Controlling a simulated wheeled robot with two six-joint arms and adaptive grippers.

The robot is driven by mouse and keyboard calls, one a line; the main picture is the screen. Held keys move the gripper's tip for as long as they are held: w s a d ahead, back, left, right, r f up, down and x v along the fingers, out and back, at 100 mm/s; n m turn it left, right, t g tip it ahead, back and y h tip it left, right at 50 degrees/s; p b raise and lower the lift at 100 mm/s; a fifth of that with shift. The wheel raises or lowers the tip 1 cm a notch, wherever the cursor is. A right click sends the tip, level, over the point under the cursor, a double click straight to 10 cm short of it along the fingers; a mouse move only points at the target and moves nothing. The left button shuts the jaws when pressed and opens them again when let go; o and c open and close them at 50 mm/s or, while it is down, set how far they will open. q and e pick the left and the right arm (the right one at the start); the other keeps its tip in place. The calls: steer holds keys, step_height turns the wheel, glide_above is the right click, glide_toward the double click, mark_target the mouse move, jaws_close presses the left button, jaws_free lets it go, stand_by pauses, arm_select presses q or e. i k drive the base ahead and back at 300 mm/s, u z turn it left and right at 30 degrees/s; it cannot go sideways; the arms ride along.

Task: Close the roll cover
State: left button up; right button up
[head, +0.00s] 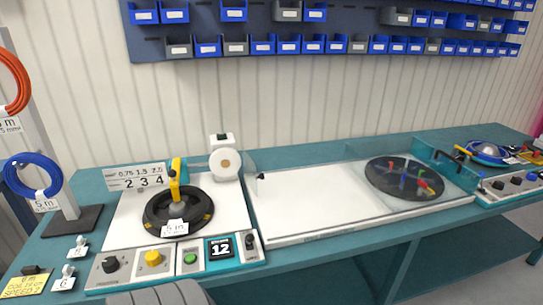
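A dark round reel plate (405,179) with coloured pegs lies at the right end of the long white bed. Clear panels (460,187) show around it, beside a teal bracket (455,166). A clear panel (350,226) also runs along the bed's front edge. I cannot tell which panel is the roll cover, or whether it is open or shut. A black reel (158,222) with a yellow arm (174,178) over it sits on the left white plate. Neither of my grippers is in view.
A control panel (130,271) with knobs and a display reading 12 is at front left. A white dispenser (225,162) stands behind it. Blue and red cable coils hang at left. The white bed's middle (310,200) is clear.

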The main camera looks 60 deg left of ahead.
mark_target(261, 175)
steer(key=i, duration=2)
steer(key=u, duration=3.4)
steer(key=k, duration=1.3)
steer(key=u, duration=0.6)
steer(key=i, duration=0.55)
steer(key=u, duration=0.8)
steer(key=i, duration=0.95)
steer(key=z, duration=0.6)
steer(key=i, duration=0.6)
steer(key=z, duration=0.55)
